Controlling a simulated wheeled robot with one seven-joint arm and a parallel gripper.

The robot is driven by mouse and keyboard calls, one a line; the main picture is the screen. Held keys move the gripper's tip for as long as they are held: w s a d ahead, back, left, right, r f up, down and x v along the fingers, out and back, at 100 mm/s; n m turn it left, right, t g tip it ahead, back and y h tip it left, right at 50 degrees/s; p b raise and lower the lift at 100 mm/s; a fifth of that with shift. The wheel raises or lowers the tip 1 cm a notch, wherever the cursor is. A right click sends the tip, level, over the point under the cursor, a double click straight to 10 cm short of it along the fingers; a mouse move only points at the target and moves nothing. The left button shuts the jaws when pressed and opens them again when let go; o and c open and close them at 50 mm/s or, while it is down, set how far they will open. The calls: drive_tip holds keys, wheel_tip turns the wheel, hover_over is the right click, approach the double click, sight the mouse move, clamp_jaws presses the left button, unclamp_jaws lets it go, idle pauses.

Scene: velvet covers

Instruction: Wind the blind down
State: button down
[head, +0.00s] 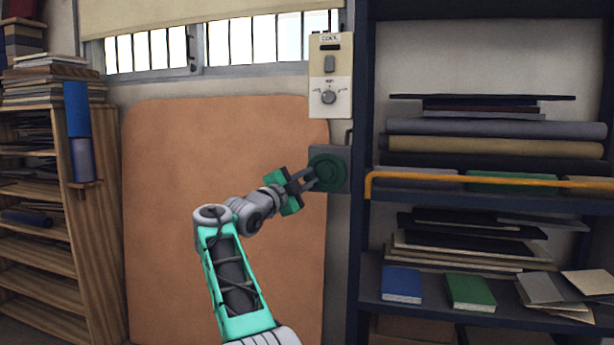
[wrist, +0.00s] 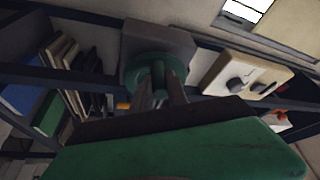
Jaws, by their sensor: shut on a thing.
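The blind (head: 180,15) is a cream sheet along the top of the barred window (head: 220,42); most of the window shows below its lower edge. A round green winder (head: 326,172) sits on a grey plate (head: 342,152) on the wall, below the control box. My gripper (head: 312,180) reaches it from the left and is shut on a part of it; the fingers hide that part. In the wrist view the green winder (wrist: 153,68) lies straight ahead between and behind my fingertips (wrist: 160,85).
A cream control box (head: 330,75) with a switch and knob is just above the winder. A dark shelf unit (head: 362,240) with an orange rail (head: 480,180) stands close on the right. A wooden shelf (head: 85,215) is at left. A tan board (head: 165,200) leans behind my arm.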

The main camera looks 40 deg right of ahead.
drive_tip(key=shift+s+r, duration=0.1)
drive_tip(key=shift+r, duration=0.05)
drive_tip(key=c, duration=1.6)
unclamp_jaws()
drive_tip(key=shift+d, duration=0.15)
drive_tip(key=o, duration=0.3)
drive_tip(key=b+v, duration=0.1)
drive_tip(key=v, duration=0.7)
